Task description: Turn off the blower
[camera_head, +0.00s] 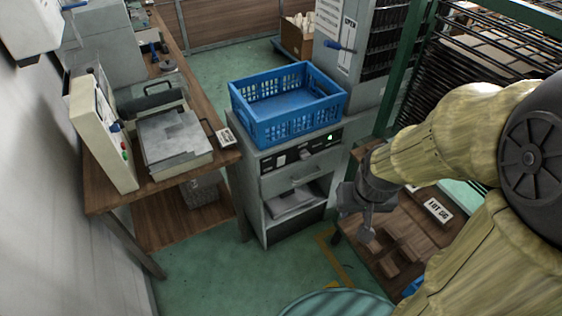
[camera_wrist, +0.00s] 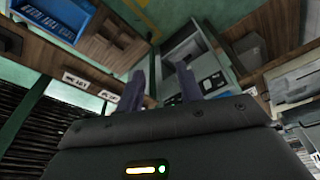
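A grey cabinet (camera_head: 252,187) stands at the middle of the head view. A dark control panel (camera_head: 300,150) runs across its upper front, with pale switches or labels at its left and a small lit green light (camera_head: 330,137) at its right. No readable marking tells me for sure that this is the blower. The panel also shows between and right of my fingers in the wrist view (camera_wrist: 211,82). My gripper (camera_head: 366,225) is right of the cabinet front, apart from the panel. In the wrist view my gripper (camera_wrist: 160,82) has its fingers apart with nothing between them.
A blue crate (camera_head: 262,124) sits on the cabinet. A wooden bench (camera_head: 112,196) with machines stands at the left. A low wooden table (camera_head: 408,268) with a lot sign (camera_head: 438,210) lies under my arm. Green floor (camera_head: 215,275) is clear before the cabinet.

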